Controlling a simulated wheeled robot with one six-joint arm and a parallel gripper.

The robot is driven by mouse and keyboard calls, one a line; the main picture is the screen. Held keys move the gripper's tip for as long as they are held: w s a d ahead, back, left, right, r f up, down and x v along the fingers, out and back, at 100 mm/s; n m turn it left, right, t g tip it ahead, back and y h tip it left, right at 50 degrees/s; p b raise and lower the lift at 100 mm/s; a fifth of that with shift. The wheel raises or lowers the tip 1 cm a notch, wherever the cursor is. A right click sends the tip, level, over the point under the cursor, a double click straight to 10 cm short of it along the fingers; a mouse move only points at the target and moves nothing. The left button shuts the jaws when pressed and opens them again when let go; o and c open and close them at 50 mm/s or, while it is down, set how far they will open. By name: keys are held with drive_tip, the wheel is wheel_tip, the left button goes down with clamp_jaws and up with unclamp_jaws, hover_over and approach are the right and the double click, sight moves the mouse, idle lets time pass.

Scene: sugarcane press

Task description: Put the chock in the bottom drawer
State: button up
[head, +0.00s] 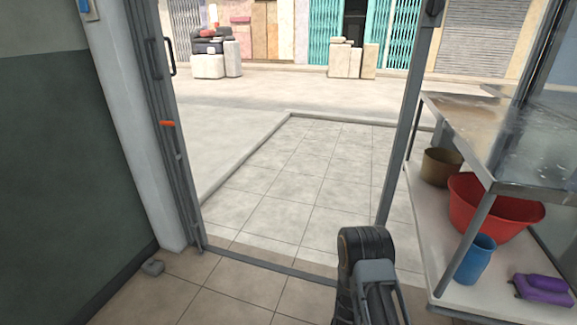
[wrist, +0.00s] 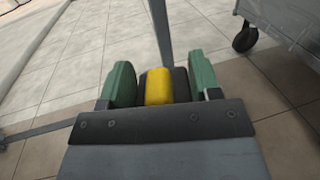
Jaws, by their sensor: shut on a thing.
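In the wrist view my gripper (wrist: 161,76) has its green fingers shut on a dark block with a yellow band, which looks like the chock (wrist: 158,88). The chock sits between the two fingers, above the tiled floor. Its underside is hidden by the gripper body. In the head view my arm shows at the bottom, but the gripper and the chock cannot be made out. No drawer shows in either view.
A doorway with a grey post (head: 403,110) opens onto pale paving (head: 300,180). At right a shelf holds a red basin (head: 490,215), blue cup (head: 475,258), brown pot (head: 441,167) and purple bundle (head: 541,289). A black caster (wrist: 244,40) stands under a grey cart (wrist: 285,25).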

drive_tip(key=w+a+r+n+t+y+p, duration=0.1)
drive_tip(key=a+r+y, duration=0.1)
drive_tip(key=a+r, duration=0.35)
drive_tip(key=w+a+r+n+t+y, duration=0.1)
drive_tip(key=a+r+n+y, duration=0.15)
drive_tip(key=r, duration=0.65)
wheel_tip(320, 180, up, 40)
drive_tip(key=p, duration=3.5)
drive_tip(key=shift+s+a+r+m, duration=0.15)
drive_tip(key=shift+s+r+m, duration=0.1)
drive_tip(key=shift+m, duration=0.1)
